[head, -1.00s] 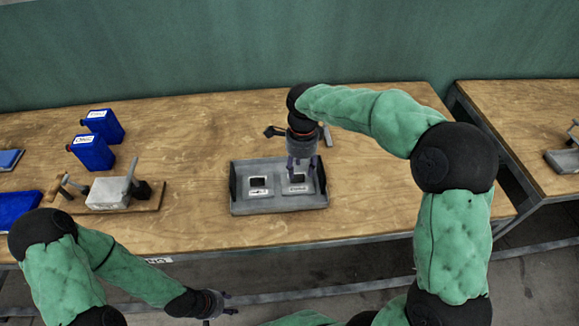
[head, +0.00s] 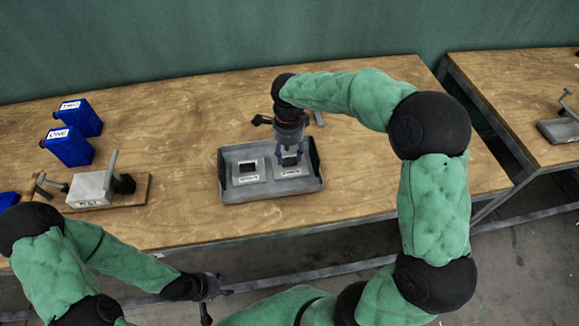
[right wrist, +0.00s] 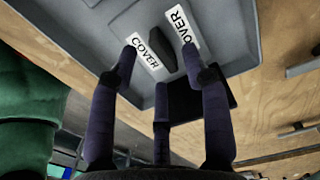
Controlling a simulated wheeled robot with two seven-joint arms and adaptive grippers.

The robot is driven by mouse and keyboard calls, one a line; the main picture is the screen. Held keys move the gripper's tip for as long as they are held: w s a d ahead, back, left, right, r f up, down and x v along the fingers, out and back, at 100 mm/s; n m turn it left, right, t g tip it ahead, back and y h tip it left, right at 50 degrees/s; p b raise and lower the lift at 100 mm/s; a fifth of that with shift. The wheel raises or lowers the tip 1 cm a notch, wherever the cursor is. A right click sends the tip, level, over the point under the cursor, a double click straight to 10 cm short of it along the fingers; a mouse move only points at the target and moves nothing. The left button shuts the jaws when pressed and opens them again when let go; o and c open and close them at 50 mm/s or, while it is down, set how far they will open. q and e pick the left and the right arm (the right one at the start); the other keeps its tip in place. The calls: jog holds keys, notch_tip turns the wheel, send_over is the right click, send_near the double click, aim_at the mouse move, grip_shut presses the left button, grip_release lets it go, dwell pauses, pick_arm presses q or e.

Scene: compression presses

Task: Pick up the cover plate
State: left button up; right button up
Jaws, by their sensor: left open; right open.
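A grey tray (head: 240,193) stands on the wooden table. In it lie two grey sections side by side, each with a dark square and a white label. My right gripper (head: 289,156) points down over the right section, fingers spread, partly hiding its dark square (head: 291,160). In the right wrist view the open fingers (right wrist: 168,70) are close over the tray (right wrist: 235,42), near a "COVER" label (right wrist: 147,53) and a second, partly hidden label (right wrist: 182,26). I cannot tell whether they touch a cover plate. My left gripper (head: 222,285) is open and empty below the table's front edge.
Blue containers labelled ONE (head: 68,146) and TWO (head: 80,116) stand at the left. A lever press on a wooden base (head: 135,192) sits left of the tray. Small dark tools lie behind the tray. The table's middle is mostly clear. A second table (head: 530,90) stands right.

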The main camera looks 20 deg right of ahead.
aim_at(290, 159)
notch_tip(290, 159, down, 4)
jog(key=shift+d+f+b, duration=0.15)
jog(key=shift+b, duration=0.7)
jog(key=shift+s, duration=0.1)
grip_shut()
jog(key=shift+r, duration=0.25)
